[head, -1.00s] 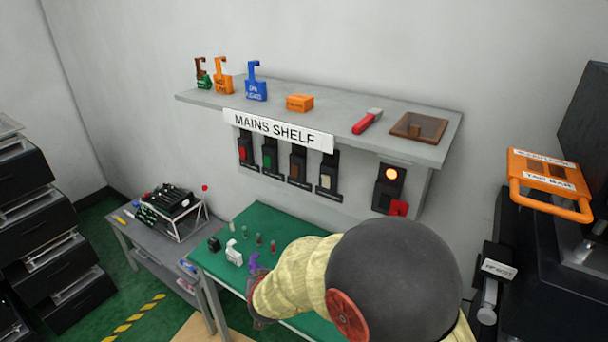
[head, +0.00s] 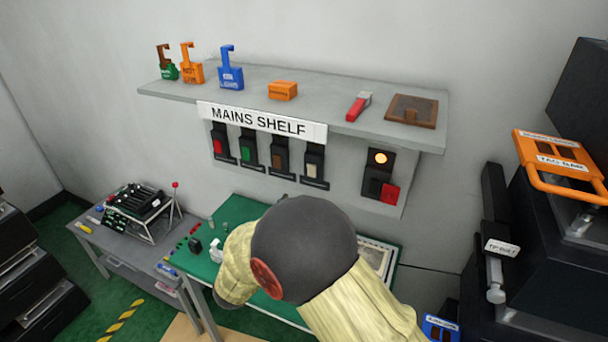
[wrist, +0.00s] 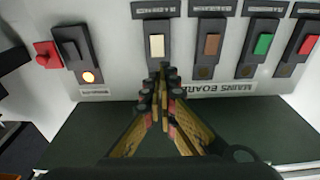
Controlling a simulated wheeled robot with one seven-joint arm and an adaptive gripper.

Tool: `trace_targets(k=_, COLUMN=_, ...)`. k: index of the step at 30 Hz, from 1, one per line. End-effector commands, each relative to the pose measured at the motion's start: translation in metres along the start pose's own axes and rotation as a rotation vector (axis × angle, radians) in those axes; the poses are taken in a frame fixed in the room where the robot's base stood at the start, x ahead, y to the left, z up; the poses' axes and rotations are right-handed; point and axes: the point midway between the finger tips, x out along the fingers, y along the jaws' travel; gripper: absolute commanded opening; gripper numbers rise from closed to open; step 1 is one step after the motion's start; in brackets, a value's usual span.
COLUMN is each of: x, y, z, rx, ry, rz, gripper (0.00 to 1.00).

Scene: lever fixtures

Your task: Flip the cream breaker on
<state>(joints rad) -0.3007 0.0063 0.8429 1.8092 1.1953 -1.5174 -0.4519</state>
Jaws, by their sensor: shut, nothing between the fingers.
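The cream breaker (head: 313,168) is a black housing with a cream rocker, rightmost in a row of breakers under the shelf. In the wrist view, where the row appears inverted, its cream rocker (wrist: 157,45) is straight ahead of my fingertips. My gripper (wrist: 163,72) is shut and empty, its tips overlapping the near edge of the breaker's housing in the picture. I cannot tell whether they touch it. In the head view my gripper is hidden behind my own arm. I cannot read the rocker's position clearly.
Brown (wrist: 212,45), green (wrist: 263,43) and red (wrist: 307,44) breakers stand beside it. On its other side is a unit with a lit lamp (head: 381,158) and red switch (head: 390,192). The shelf (head: 340,120) overhangs them. A green bench (head: 235,208) lies below.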

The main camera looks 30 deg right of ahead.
Motion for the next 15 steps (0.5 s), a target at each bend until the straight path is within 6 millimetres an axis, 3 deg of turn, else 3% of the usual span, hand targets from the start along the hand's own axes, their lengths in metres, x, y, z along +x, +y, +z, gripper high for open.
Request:
trace_targets(k=10, x=0.004, y=0.000, z=0.000, rx=0.001, ry=-0.002, rz=-0.001, gripper=0.00)
trace_targets(k=15, x=0.024, y=0.000, z=0.000, rx=0.002, ry=-0.002, rz=0.002, gripper=0.00)
